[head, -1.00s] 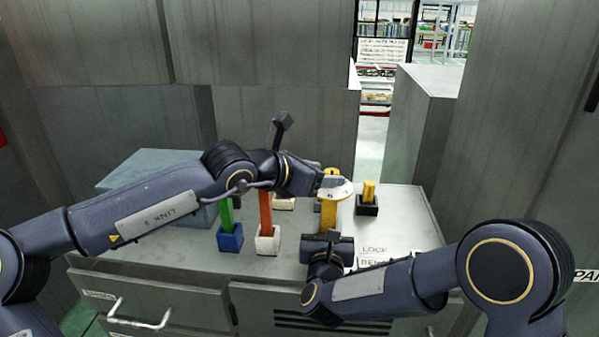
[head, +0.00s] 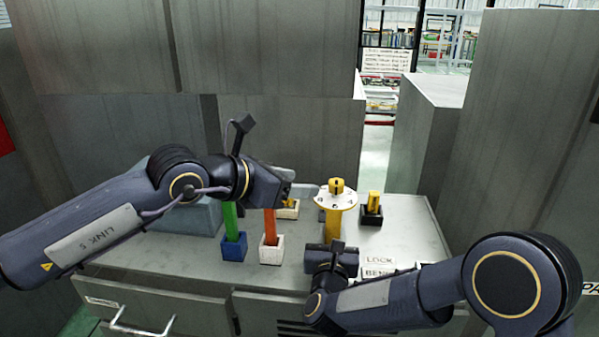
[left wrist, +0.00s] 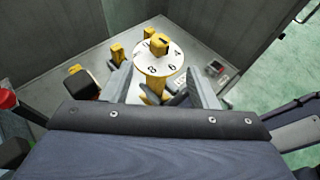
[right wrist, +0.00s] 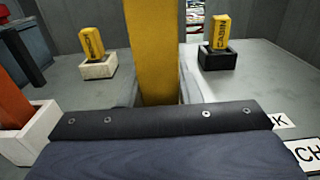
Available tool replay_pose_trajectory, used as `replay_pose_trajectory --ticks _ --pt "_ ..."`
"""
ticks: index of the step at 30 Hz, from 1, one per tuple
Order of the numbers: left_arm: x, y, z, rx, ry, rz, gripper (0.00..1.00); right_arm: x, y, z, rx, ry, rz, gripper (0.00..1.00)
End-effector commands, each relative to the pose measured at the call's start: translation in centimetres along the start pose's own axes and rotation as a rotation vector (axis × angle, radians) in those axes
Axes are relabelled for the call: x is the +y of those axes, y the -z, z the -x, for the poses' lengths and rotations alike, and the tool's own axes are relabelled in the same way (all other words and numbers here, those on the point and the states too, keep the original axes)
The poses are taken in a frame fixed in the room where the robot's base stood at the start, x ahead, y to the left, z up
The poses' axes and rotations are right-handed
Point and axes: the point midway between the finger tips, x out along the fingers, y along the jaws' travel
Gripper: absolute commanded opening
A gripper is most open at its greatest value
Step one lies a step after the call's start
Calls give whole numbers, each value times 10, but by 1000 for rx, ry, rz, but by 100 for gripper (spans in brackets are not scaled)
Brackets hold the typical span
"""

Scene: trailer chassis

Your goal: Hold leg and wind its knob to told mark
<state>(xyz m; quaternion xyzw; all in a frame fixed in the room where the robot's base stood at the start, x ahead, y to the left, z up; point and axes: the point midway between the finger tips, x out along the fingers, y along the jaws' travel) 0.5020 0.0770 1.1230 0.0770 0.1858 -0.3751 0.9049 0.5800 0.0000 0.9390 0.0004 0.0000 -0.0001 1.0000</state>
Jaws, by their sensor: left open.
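The yellow leg (head: 333,228) stands upright on the bench, with a white numbered dial (head: 349,200) and a yellow knob (head: 336,185) on top. The left wrist view shows the knob (left wrist: 160,42) with a dark line and the dial (left wrist: 160,66) with figures including 4, 6 and 8. My left gripper (head: 305,189) is open and empty, just left of the dial, apart from the knob. My right gripper (right wrist: 157,92) has its fingers against both sides of the leg (right wrist: 153,40), low down. In the head view its fingertips are hidden behind its own wrist.
An orange post in a white holder (head: 271,255) and a green post in a blue holder (head: 233,252) stand left. Yellow blocks sit in a black holder (head: 372,218) and a white holder (right wrist: 97,68). LOCK (head: 379,260) and another label lie at the front right. Grey walls stand behind.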

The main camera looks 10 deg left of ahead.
Motion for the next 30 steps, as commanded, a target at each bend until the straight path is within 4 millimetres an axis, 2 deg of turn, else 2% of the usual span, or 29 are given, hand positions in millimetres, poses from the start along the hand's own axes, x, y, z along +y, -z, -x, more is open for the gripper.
replay_pose_trajectory --ticks 1,6,8,17,30 --pt "0 0 0 0 0 0 54 0 -1 0 -2 0 -1 37" --pt "0 0 0 0 0 0 54 0 0 0 -1 0 0 60" --pt "0 0 0 0 0 0 54 0 0 0 -1 0 0 65" --pt "0 2 -1 0 0 0 54 0 1 2 0 -1 -1 65" --pt "0 29 -13 0 0 0 54 0 3 44 -1 -2 -1 65"
